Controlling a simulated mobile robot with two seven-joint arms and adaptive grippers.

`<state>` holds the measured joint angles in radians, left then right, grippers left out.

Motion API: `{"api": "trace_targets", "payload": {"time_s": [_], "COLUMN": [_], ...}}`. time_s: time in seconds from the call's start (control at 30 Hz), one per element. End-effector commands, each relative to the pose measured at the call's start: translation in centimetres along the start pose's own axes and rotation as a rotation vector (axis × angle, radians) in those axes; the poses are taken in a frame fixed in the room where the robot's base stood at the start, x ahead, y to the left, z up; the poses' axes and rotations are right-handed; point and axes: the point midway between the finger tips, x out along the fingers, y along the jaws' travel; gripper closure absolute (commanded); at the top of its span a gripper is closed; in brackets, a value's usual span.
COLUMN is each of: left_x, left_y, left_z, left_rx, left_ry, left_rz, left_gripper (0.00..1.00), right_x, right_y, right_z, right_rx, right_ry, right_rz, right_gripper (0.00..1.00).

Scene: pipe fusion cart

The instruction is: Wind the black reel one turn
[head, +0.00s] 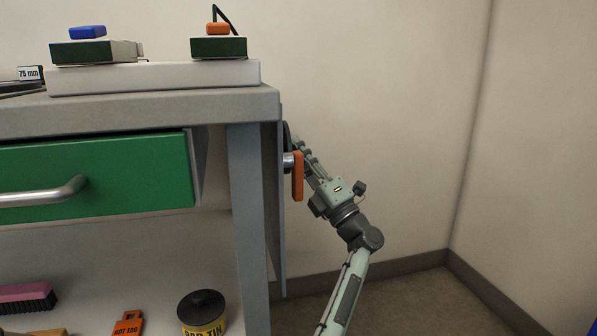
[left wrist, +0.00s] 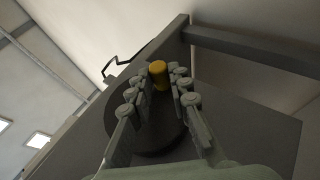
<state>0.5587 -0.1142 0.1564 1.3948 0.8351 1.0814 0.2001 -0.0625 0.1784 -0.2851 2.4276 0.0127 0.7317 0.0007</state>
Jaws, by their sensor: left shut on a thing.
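The black reel (left wrist: 152,133) is a dark disc on the cart's side panel, seen in the left wrist view. A yellow knob (left wrist: 159,76) stands out from it, between the fingertips of my left gripper (left wrist: 160,72). The gripper is shut on this knob. In the head view my left gripper (head: 300,146) is at the cart's right side, behind an orange lever. Only a thin dark edge of the reel (head: 287,135) shows there. The knob is hidden in the head view. My right gripper is in neither view.
The orange lever (head: 297,176) juts from the cart's side (head: 275,200), close to my left gripper. The green drawer (head: 100,174) is at the left. A black tin (head: 202,312) stands on the lower shelf.

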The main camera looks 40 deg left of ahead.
Motion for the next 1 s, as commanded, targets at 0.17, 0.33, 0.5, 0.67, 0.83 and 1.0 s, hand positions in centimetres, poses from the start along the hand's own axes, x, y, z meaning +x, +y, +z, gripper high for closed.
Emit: {"api": "trace_targets", "payload": {"time_s": [0.17, 0.33, 0.5, 0.67, 0.83, 1.0], "left_x": [0.41, 0.50, 0.54, 0.54, 0.53, 0.51], "left_y": [0.04, 0.06, 0.08, 0.09, 0.09, 0.09], "left_z": [0.00, 0.01, 0.00, 0.01, 0.01, 0.03], "left_rx": [-0.032, -0.051, -0.061, -0.063, -0.063, -0.062], "left_ry": [0.005, 0.005, 0.004, 0.004, 0.004, 0.003], "left_rz": [0.082, 0.128, 0.147, 0.151, 0.150, 0.149], "left_gripper": [1.00, 1.00, 1.00, 1.00, 1.00, 0.67], "right_x": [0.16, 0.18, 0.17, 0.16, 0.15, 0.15], "right_y": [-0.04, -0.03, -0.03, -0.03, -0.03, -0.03], "right_z": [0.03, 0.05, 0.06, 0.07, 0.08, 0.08], "right_rx": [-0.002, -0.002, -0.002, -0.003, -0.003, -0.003], "right_ry": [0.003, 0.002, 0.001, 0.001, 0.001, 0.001], "right_rz": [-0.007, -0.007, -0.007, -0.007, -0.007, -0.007], "right_gripper": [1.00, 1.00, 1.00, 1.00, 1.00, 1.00]}}
